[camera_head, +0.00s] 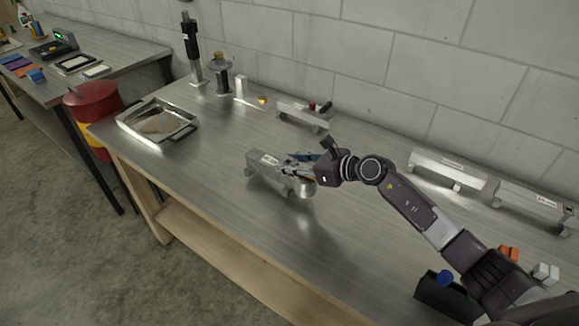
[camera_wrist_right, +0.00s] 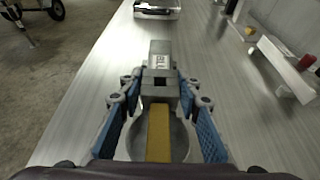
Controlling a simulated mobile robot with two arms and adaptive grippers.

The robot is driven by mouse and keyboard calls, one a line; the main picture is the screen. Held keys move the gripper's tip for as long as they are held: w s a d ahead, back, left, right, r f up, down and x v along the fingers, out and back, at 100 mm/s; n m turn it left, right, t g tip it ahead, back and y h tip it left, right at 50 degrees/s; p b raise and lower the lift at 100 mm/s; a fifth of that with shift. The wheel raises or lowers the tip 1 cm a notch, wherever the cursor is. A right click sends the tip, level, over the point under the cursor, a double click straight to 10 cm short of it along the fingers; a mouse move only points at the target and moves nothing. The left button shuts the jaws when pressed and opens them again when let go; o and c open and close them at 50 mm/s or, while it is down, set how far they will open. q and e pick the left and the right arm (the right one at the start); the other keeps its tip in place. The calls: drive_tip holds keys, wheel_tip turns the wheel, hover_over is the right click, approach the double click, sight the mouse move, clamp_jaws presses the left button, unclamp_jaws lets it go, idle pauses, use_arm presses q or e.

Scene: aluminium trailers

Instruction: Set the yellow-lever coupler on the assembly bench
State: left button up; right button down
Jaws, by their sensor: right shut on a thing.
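The coupler (camera_head: 264,163) is a grey metal piece near the middle of the metal-topped assembly bench (camera_head: 215,165). My right gripper (camera_head: 291,166) is shut on it from the right. In the right wrist view, the blue-padded fingers of the right gripper (camera_wrist_right: 160,92) lie on both sides of the coupler's grey body (camera_wrist_right: 160,60). Its yellow lever (camera_wrist_right: 158,132) runs back toward my palm, over a round grey end. In the head view the gripper hides part of the coupler. I cannot tell whether its underside touches the bench top. My left gripper is not in view.
A metal tray (camera_head: 128,122) lies at the bench's left end. Upright tools (camera_head: 191,55) and a grey fixture (camera_head: 301,116) stand along the back. Grey rails (camera_head: 447,170) lie at the right by the wall. A red drum (camera_head: 93,105) stands beyond the left end. Bench around the coupler is clear.

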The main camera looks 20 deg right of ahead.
drive_tip(key=shift+w+f, duration=0.15)
drive_tip(key=shift+f, duration=0.5)
drive_tip(key=shift+f, duration=0.1)
drive_tip(key=c, duration=1.4)
unclamp_jaws()
drive_tip(key=shift+f, duration=0.15)
